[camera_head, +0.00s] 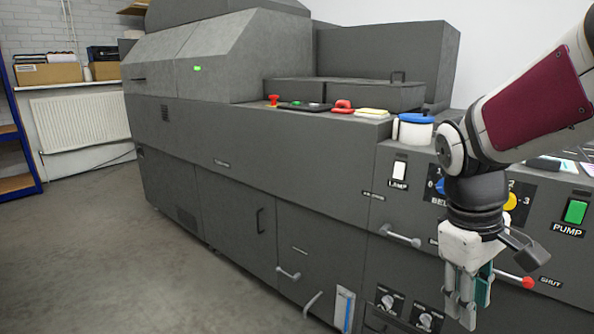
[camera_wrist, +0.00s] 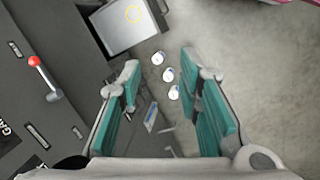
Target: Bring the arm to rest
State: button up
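My gripper (camera_head: 468,312) hangs pointing down at the lower right of the head view, in front of the grey machine's control panel. In the wrist view my gripper (camera_wrist: 160,66) is open, with its two teal-padded fingers apart and nothing between them. My arm comes in from the upper right of the head view and bends downward at the wrist. The arm and gripper hide part of the panel behind them.
The grey machine (camera_head: 240,150) has a white lamp switch (camera_head: 399,171), a green pump switch (camera_head: 576,212), a red-knobbed lever (camera_head: 527,282) near my gripper, and protruding handles (camera_head: 400,236). A blue-lidded pot (camera_head: 415,128) stands on top. Open floor (camera_head: 130,260) lies left.

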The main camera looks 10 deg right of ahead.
jog(key=s+a+r+m+t+y, duration=0.1)
jog(key=s+a+m+y, duration=0.1)
jog(key=s+a, duration=1.2)
notch_tip(320, 180, up, 28)
jog(key=t+p, duration=0.4)
jog(key=p, duration=2.1)
jog(key=shift+d+p, duration=0.25)
jog(key=shift+p, duration=0.15)
